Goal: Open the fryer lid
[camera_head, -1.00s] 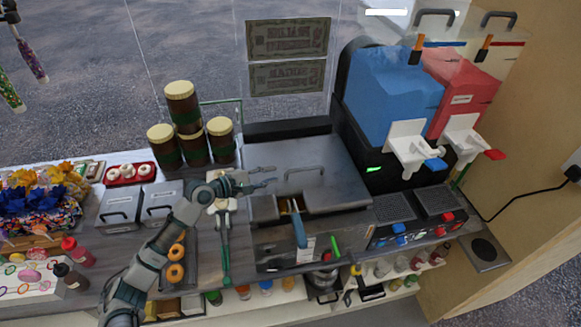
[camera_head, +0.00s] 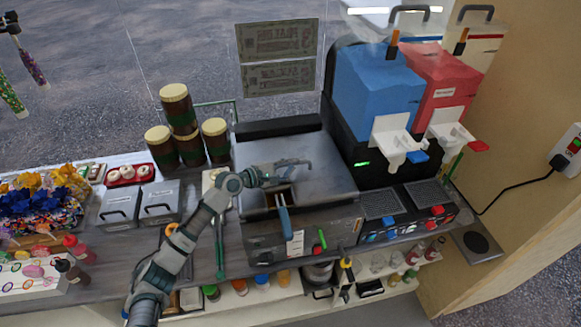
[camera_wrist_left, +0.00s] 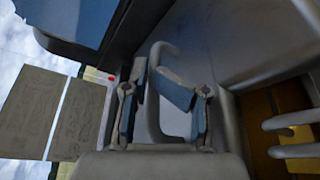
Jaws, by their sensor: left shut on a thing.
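The fryer (camera_head: 340,222) stands on the counter, its flat grey metal lid (camera_head: 325,183) lying closed on top. My left gripper (camera_head: 290,168) is over the lid, at its handle. In the left wrist view the grey bar handle (camera_wrist_left: 168,52) passes between the two fingers of the left gripper (camera_wrist_left: 152,82), which is shut on it. The fingers hide part of the handle. A fryer basket with a blue handle (camera_head: 284,224) sits at the front of the fryer. My right gripper is not in view.
Blue (camera_head: 375,90) and red (camera_head: 438,88) slush machines stand right of the fryer. Stacked brown jars (camera_head: 188,150) and grey lidded containers (camera_head: 160,203) are to the left. A wooden wall (camera_head: 525,130) closes off the right side.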

